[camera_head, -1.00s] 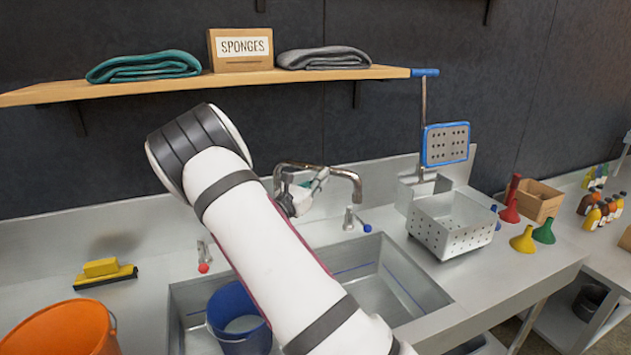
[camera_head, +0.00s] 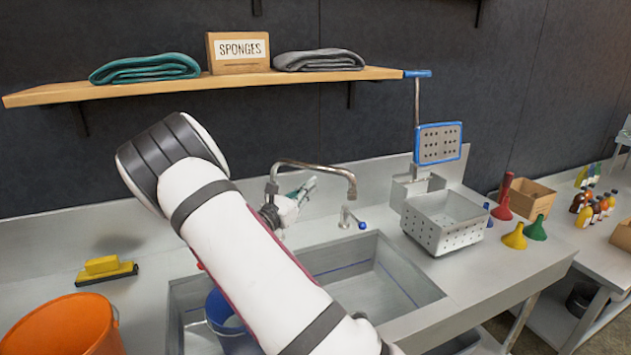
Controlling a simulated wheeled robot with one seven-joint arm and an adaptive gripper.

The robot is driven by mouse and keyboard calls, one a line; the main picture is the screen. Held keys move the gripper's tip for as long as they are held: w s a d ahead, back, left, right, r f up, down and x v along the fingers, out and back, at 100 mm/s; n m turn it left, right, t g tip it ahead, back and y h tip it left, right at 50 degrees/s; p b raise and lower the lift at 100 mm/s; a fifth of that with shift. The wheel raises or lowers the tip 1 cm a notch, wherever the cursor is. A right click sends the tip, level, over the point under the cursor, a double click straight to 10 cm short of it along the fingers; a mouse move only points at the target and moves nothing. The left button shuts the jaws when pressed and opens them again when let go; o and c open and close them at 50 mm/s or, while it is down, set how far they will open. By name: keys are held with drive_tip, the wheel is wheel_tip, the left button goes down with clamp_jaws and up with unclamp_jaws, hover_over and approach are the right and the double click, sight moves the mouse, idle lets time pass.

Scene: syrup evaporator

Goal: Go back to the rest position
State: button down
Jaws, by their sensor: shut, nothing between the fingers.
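My white arm with dark bands crosses the front of the view, its elbow at the upper left. My gripper (camera_head: 306,187) shows partly beyond the arm, by the metal faucet (camera_head: 312,165), its fingers pointing up and to the right. It is shut and empty. I cannot tell whether it touches the faucet. The arm hides part of the sink (camera_head: 375,290) and of the blue bucket (camera_head: 222,318) in it.
An orange bucket (camera_head: 62,328) stands at the front left, near a yellow sponge and brush (camera_head: 104,270). A perforated metal basket (camera_head: 443,222) stands right of the sink, with funnels (camera_head: 514,237) beyond. A wooden shelf (camera_head: 235,80) holds towels and a sponge box.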

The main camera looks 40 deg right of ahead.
drive_tip(key=s+v, duration=0.1)
drive_tip(key=v, duration=0.7)
drive_tip(key=shift+s+d+f+b, duration=0.2)
drive_tip(key=shift+s+d+b, duration=0.1)
drive_tip(key=shift+b, duration=0.1)
